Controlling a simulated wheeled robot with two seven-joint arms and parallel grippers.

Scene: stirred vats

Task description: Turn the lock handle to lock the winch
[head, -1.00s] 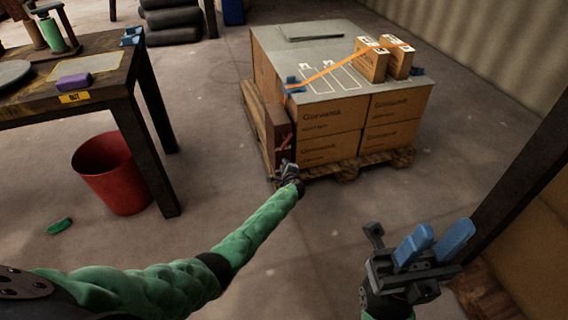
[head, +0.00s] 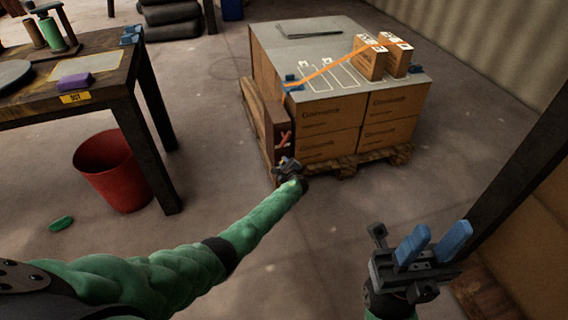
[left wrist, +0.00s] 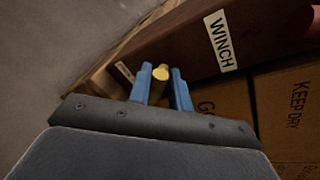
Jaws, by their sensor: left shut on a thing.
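The winch is a dark brown upright housing (head: 279,128) on the left front corner of the loaded pallet. In the left wrist view its face (left wrist: 175,48) carries a white WINCH label (left wrist: 220,40) and a smaller, unreadable label. A yellow round-ended piece (left wrist: 161,73), apparently the lock handle, lies between the blue fingers of my left gripper (left wrist: 161,86), which is shut on it. In the head view my left gripper (head: 287,167) is low at the housing's front and hides the handle. My right gripper (head: 428,246) is open and empty, well away at the lower right.
Gorvana cartons (head: 330,118) stand on a wooden pallet (head: 350,163), with an orange strap (head: 330,70) over the top. A red part (head: 284,140) sits on the housing. A workbench (head: 95,95) and red bin (head: 112,172) stand left. The floor between is mostly clear.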

